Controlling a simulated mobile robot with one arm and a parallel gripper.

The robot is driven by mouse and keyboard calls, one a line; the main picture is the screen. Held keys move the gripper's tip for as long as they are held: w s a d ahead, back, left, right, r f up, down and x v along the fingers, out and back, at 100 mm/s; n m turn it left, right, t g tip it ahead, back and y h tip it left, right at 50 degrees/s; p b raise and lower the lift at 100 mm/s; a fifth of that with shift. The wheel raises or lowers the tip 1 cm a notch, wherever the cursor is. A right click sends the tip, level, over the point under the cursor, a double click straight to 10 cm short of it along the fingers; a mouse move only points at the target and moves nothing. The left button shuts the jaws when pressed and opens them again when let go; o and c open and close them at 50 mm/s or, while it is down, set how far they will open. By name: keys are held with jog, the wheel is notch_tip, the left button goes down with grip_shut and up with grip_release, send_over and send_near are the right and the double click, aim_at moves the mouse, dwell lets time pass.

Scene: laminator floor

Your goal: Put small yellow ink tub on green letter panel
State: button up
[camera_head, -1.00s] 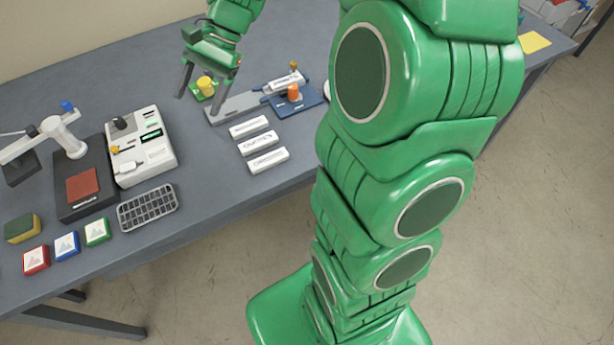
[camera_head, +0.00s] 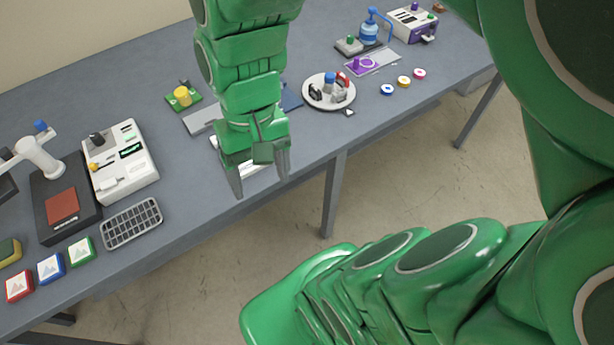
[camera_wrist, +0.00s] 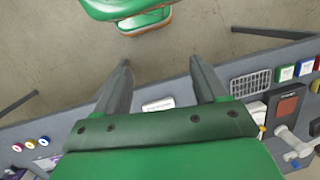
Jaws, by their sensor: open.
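The small yellow ink tub (camera_head: 183,95) stands upright on the green letter panel (camera_head: 194,103) towards the back of the table, left of my arm in the head view. Nothing is holding it. My gripper (camera_head: 262,184) is open and empty, above the table's front edge, to the right of and nearer than the tub. In the wrist view its two fingers (camera_wrist: 160,65) are spread apart with nothing held between them. I cannot make out the tub or panel in the wrist view.
My arm covers part of the grey plate (camera_head: 203,119), the blue board (camera_head: 291,97) and white strips. A white machine (camera_head: 121,165) and dark grid (camera_head: 132,222) stand left. A round white tray (camera_head: 315,101) with small items stands right. Bare table lies between the grid and my gripper.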

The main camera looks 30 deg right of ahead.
jog(key=shift+n+h, duration=0.5)
jog(key=shift+h, duration=0.2)
jog(key=s+d, duration=0.1)
jog(key=s, duration=0.1)
jog(key=s+d, duration=0.2)
jog(key=shift+s+d+f, duration=0.1)
dwell(0.5)
